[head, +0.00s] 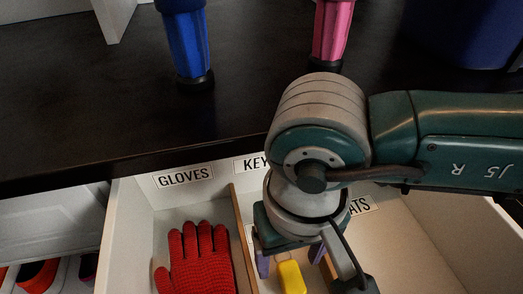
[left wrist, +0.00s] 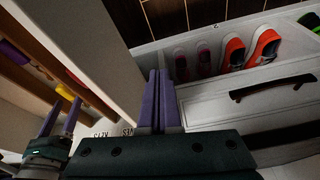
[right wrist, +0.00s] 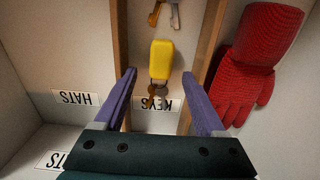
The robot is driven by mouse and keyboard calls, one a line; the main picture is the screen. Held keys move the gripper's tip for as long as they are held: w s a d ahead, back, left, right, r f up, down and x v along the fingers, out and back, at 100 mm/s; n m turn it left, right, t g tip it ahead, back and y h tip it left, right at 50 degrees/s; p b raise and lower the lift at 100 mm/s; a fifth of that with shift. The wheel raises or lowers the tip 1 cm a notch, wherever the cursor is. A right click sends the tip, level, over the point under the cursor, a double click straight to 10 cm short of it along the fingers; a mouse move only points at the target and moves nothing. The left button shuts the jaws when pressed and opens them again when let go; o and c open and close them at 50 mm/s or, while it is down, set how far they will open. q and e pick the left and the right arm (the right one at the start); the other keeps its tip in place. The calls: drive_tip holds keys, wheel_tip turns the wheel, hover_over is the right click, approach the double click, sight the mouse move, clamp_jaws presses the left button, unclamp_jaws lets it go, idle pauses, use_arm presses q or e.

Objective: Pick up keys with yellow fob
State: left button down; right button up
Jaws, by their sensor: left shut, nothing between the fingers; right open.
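The yellow fob (head: 291,277) with its keys lies in the narrow keys compartment of the open drawer. In the right wrist view the fob (right wrist: 161,59) lies between the wooden dividers, with small brownish keys (right wrist: 153,92) at its lower end. My right gripper (right wrist: 160,76) is open above it, one purple finger on each side in the picture, not closed on it. In the head view the right gripper (head: 290,258) partly hides the compartment. My left gripper (left wrist: 159,74) is shut and empty, away from the keys, and is not in the head view.
Red gloves (head: 198,262) fill the compartment left of the keys. The hats compartment (head: 430,245) looks empty where visible. Other keys (right wrist: 165,14) lie farther along the keys compartment. Wooden dividers (head: 243,240) bound it closely. The dark countertop (head: 120,100) overhangs the drawer's back, with blue and pink bottles on it.

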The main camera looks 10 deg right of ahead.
wheel_tip(320, 180, down, 2)
drive_tip(key=shift+s+f, duration=0.1)
drive_tip(key=shift+c, duration=0.7)
clamp_jaws()
